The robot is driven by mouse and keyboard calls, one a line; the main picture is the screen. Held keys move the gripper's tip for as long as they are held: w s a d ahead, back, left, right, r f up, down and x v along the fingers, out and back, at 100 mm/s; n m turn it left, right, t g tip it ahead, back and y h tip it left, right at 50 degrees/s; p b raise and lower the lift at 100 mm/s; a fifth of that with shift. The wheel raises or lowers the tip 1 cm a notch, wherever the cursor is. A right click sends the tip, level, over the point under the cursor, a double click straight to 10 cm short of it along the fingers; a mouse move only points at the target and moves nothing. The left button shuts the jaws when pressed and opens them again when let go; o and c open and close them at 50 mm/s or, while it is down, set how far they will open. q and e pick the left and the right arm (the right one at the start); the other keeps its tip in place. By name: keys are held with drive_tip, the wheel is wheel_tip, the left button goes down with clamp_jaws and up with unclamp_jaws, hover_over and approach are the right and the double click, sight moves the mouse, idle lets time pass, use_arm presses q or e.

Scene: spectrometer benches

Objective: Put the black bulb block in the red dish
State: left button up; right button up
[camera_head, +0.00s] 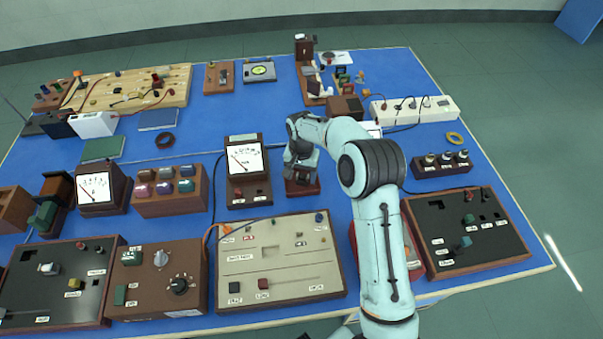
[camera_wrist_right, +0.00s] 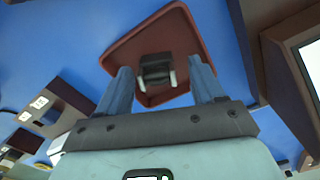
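The black bulb block (camera_wrist_right: 157,70), with two pale prongs, is in the right wrist view over a reddish-brown square tray (camera_wrist_right: 118,52). My right gripper (camera_wrist_right: 162,82) is open, its fingers on either side of the block with gaps showing. In the head view the right gripper (camera_head: 299,168) is low over this tray (camera_head: 303,188) and hides the block. A red rounded rim, seemingly the red dish (camera_head: 352,243), shows beside my right forearm, which hides most of it. My left gripper is not in view.
A meter box (camera_head: 248,170) stands close left of the gripper. A beige panel (camera_head: 275,262) lies in front and a black panel (camera_head: 465,232) to the right. A wooden box (camera_head: 346,107) and white power strip (camera_head: 415,109) are behind. Some blue table (camera_head: 215,125) is bare.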

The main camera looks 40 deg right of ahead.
sight(301, 175)
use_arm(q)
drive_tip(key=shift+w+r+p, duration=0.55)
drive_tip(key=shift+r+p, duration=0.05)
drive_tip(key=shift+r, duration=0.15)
use_arm(e)
wheel_tip(301, 175, up, 12)
drive_tip(key=shift+r, duration=0.2)
